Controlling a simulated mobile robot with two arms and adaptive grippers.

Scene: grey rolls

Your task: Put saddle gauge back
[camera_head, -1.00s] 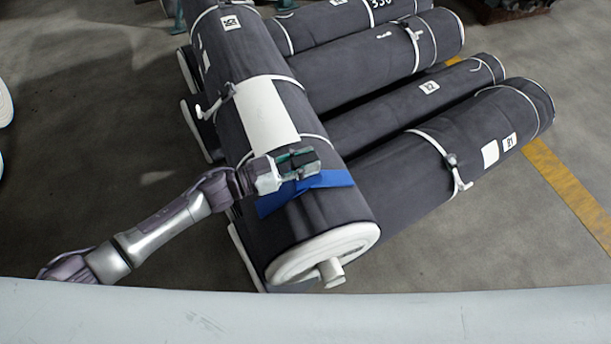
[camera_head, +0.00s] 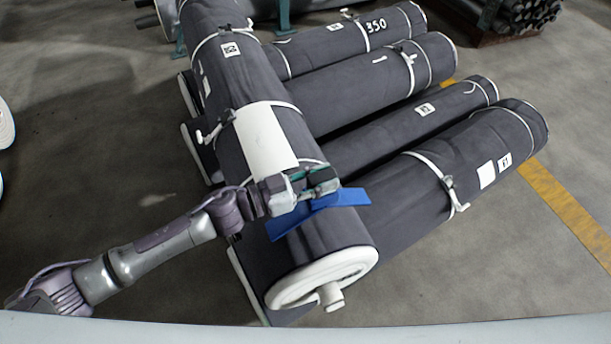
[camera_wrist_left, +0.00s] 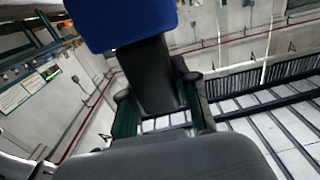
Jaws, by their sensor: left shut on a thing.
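The saddle gauge appears as a blue angled plate (camera_head: 346,197) across the near end of the top grey roll (camera_head: 330,238). Its right wing sticks out past the roll's right edge. I cannot tell whether it touches the roll or hangs just above it. My left gripper (camera_head: 322,184) is shut on the gauge from above. In the left wrist view, the blue plate (camera_wrist_left: 122,20) shows at the top, with a dark block (camera_wrist_left: 150,75) below it between the fingers (camera_wrist_left: 160,118). My right gripper is not in view.
Several grey rolls, one nearest (camera_head: 455,165), lie side by side under and right of the top roll. White straps (camera_head: 432,163) bind them. A white sheet (camera_head: 266,138) lies on the top roll. A bundle of dark tubes (camera_head: 515,14) stands far right.

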